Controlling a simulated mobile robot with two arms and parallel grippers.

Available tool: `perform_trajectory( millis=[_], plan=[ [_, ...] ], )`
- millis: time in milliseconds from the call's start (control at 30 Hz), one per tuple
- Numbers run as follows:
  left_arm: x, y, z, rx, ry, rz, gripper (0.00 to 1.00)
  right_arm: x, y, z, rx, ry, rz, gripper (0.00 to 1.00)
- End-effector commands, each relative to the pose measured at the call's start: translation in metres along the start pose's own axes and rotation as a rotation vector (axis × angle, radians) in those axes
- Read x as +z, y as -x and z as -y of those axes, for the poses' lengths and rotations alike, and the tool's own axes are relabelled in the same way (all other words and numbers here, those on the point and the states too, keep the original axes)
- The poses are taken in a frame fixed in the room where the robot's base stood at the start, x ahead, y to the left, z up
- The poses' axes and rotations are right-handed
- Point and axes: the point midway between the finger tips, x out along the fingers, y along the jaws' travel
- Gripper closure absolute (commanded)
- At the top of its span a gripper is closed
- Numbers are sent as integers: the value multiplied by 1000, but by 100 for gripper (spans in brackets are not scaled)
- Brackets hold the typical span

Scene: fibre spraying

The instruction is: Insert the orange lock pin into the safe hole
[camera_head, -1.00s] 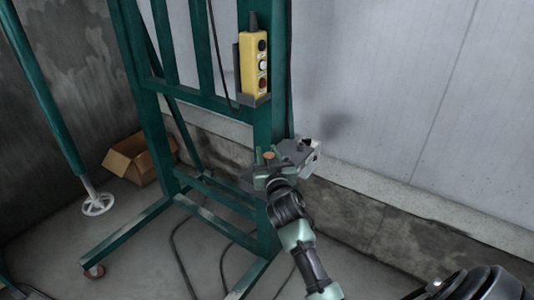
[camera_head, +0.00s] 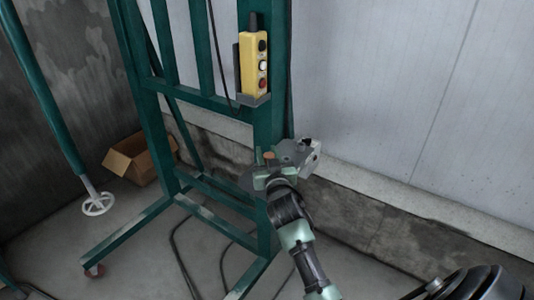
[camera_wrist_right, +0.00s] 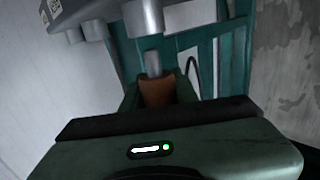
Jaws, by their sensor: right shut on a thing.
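The orange lock pin (camera_wrist_right: 157,91) is held between the fingers of my right gripper (camera_wrist_right: 158,101) in the right wrist view. Its grey metal shaft (camera_wrist_right: 153,63) points away from the gripper, toward a grey metal cylinder (camera_wrist_right: 143,17). I cannot tell whether the shaft tip touches it or lines up with a hole. In the head view my right gripper (camera_head: 268,178) is beside the green frame post, with a small orange end of the pin (camera_head: 268,155) showing. A grey metal bracket (camera_head: 296,152) sits just beyond. The hole is not clearly visible. My left gripper is out of view.
A green steel frame (camera_head: 268,125) stands by the wall and carries a yellow button pendant (camera_head: 253,65). An open cardboard box (camera_head: 131,158) and a white handwheel (camera_head: 98,205) are at the left. Cables lie on the floor. A concrete ledge (camera_head: 400,195) runs along the wall.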

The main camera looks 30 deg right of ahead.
Motion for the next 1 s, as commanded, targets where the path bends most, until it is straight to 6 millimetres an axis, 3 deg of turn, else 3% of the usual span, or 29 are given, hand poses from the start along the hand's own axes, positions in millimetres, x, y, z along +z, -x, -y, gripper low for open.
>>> perform_trajectory(
  millis=[1000],
  plan=[
    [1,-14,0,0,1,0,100,18,0,0,1,0,0,100]
  ],
)
